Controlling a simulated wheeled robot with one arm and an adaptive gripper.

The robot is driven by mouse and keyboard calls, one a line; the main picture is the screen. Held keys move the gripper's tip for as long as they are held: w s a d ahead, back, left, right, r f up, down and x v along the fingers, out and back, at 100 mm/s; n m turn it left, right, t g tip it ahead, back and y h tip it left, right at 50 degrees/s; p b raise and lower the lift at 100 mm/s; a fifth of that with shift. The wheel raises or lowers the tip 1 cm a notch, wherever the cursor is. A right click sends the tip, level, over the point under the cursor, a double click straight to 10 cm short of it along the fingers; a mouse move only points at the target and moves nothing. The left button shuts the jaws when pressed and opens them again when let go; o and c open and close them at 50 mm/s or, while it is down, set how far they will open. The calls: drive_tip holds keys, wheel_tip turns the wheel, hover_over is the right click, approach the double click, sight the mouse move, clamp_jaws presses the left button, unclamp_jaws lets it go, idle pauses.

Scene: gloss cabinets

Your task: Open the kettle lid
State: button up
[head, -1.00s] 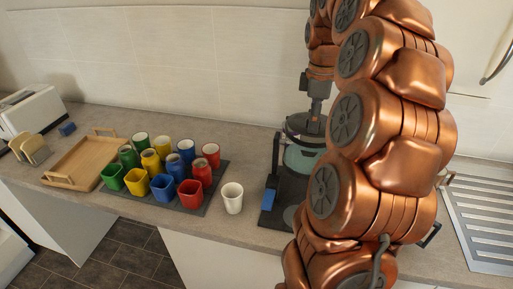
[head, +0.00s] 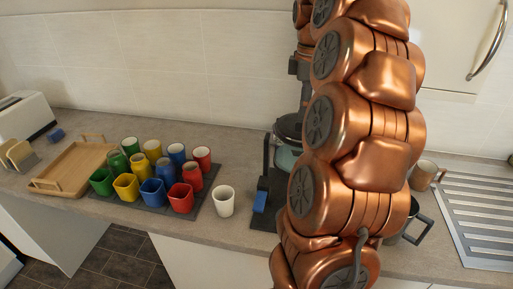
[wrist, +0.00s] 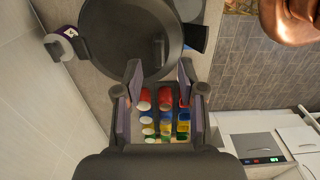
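The kettle (head: 287,158) has a pale green body and a dark lid (head: 288,126). It stands on the counter, partly hidden behind my copper arm. A dark upright handle (head: 266,155) rises at its left. My gripper (head: 303,100) points down just above the lid; in the head view its tips are partly hidden. In the wrist view my gripper (wrist: 159,85) has its two fingers apart with nothing between them. A large dark round thing, apparently the kettle's top (wrist: 125,40), lies just beyond the fingers. I cannot tell whether they touch it.
Left of the kettle are a white cup (head: 223,201) and several coloured cups on a dark mat (head: 207,190). A wooden tray (head: 75,165) and a toaster (head: 25,115) stand farther left. A brown mug (head: 424,176), a dark pan (head: 412,232) and a ridged drainer (head: 475,215) are at right.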

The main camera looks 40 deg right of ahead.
drive_tip(key=shift+r, duration=1.45)
drive_tip(key=shift+w+a+f+b, duration=0.2)
drive_tip(key=shift+a+f, duration=0.15)
drive_tip(key=shift+a, duration=0.45)
drive_tip(key=shift+w+a+f+b, duration=0.15)
drive_tip(key=shift+a+f, duration=0.2)
drive_tip(key=shift+a, duration=0.45)
drive_tip(key=a+f+m+b, duration=0.1)
drive_tip(key=a+f, duration=0.5)
drive_tip(key=a, duration=0.6)
drive_tip(key=shift+s+f+m+b, duration=0.25)
drive_tip(key=shift+s+m+b, duration=0.1)
drive_tip(key=shift+b, duration=0.15)
